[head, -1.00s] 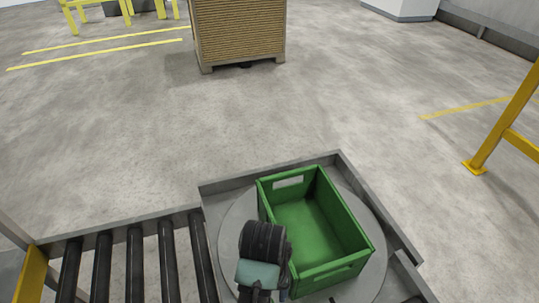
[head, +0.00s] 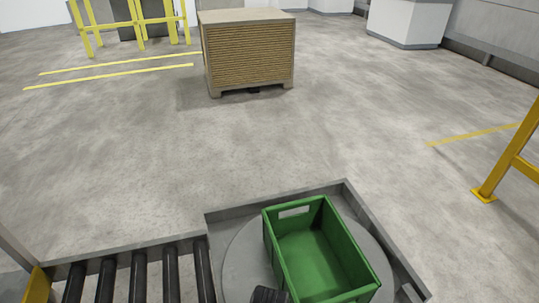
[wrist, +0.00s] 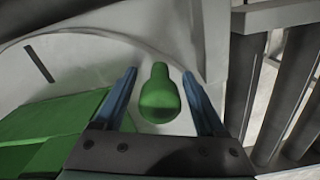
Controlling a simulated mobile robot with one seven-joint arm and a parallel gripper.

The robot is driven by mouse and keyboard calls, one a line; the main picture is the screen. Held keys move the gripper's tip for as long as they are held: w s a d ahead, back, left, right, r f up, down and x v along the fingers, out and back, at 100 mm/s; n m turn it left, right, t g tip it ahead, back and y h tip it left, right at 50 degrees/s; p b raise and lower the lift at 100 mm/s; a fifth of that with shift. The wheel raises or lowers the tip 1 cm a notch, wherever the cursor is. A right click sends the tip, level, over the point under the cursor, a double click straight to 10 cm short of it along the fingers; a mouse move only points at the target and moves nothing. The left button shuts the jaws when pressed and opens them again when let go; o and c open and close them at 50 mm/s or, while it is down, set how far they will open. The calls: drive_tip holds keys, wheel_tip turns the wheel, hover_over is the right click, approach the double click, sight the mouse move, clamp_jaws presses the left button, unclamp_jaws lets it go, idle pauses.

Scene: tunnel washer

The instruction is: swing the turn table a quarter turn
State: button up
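The turn table (head: 240,268) is a grey round disc in a raised metal frame at the bottom of the head view. An open green crate (head: 325,262) stands on it, empty. In the wrist view the disc (wrist: 75,60) has a dark line near its edge, and the crate (wrist: 55,130) is at the left. A green rounded knob (wrist: 160,95) stands between the two blue fingers of my gripper (wrist: 159,76). The fingers are apart, with a gap showing on each side of the knob. The head view shows only a dark bit of my arm at the bottom edge.
A roller conveyor (head: 138,275) joins the frame on the left; its rollers (wrist: 285,90) are at the right in the wrist view. A yellow post (head: 508,160) stands at the right. A loaded pallet (head: 250,55) is farther back. The floor between is clear.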

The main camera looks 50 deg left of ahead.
clamp_jaws()
idle(1.2)
